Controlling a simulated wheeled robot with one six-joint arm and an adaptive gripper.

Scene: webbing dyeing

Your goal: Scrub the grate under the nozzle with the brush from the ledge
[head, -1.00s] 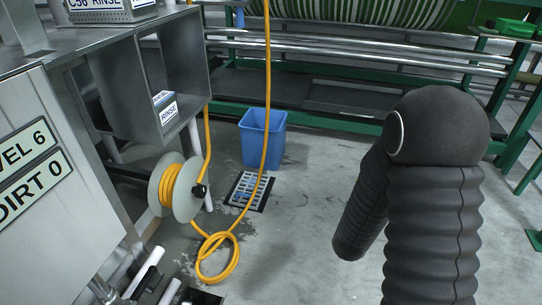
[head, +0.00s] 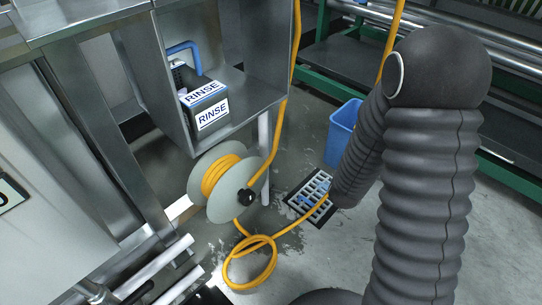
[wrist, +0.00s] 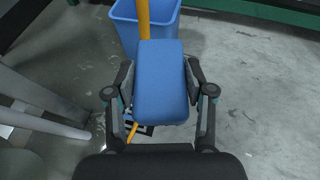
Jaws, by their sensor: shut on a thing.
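In the wrist view my gripper (wrist: 160,98) is shut on a blue rounded block, the brush (wrist: 160,70), with one finger on each side. Its bristles are out of sight. The grate (head: 318,207) lies in the floor in the head view, a pale slotted panel in a dark frame with blue patches on it. In the wrist view a small part of the grate (wrist: 145,129) shows below the brush; the brush hides the rest. The gripper is hidden in the head view. I cannot make out a nozzle.
A blue bin (head: 342,130) stands behind the grate. A yellow hose (head: 285,232) crosses the grate's edge and loops on the floor by a reel (head: 222,205). Floor at right is open.

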